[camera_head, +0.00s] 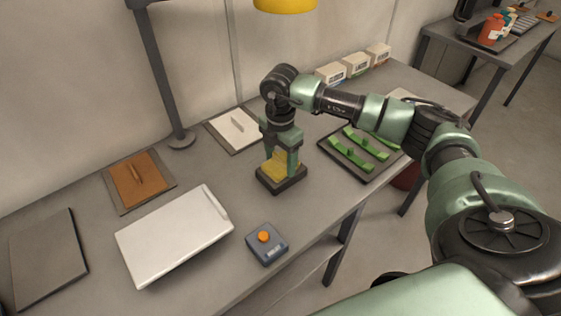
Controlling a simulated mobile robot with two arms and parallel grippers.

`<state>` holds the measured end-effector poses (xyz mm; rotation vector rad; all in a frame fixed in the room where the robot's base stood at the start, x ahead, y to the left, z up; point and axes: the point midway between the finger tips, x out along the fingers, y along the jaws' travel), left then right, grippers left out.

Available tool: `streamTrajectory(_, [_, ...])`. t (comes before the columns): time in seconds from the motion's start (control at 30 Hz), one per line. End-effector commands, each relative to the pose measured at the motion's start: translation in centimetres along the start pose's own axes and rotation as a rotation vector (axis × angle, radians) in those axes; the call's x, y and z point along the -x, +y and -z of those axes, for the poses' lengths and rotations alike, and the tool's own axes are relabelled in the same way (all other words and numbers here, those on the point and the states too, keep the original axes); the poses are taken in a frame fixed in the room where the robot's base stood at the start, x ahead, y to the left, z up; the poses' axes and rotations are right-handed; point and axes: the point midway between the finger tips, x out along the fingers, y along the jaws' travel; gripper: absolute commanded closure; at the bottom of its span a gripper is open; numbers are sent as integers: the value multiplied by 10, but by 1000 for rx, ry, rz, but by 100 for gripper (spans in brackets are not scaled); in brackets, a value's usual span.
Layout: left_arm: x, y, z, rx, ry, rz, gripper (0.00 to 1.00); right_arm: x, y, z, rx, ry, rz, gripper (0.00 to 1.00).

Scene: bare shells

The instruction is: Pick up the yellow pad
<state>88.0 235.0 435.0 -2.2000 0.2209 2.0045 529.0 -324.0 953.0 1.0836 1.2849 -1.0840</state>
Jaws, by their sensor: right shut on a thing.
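The yellow pad (270,171) sits low in a small dark square holder (283,184) near the middle of the table. My right gripper (282,160) reaches down from above and is shut on the yellow pad. The fingers hide part of the pad, and I cannot tell whether the pad is clear of the holder's floor. My left gripper is not in view.
A dark tray with green pieces (336,158) lies right of the holder. A grey box with an orange knob (267,243) and a white closed case (174,234) lie in front and left. A lamp post (163,75) stands behind. Small boxes (357,65) line the wall.

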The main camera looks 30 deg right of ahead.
Motion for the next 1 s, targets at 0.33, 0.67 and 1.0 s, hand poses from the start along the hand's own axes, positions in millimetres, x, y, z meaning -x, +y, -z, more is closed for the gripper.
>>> streamTrajectory(0.33, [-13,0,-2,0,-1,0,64,51,2,0,0,0,-8,76])
streamTrajectory(0.67, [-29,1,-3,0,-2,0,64,147,1,0,0,0,-7,76])
streamTrajectory(1.0, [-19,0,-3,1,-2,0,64,196,0,0,0,-1,-1,76])
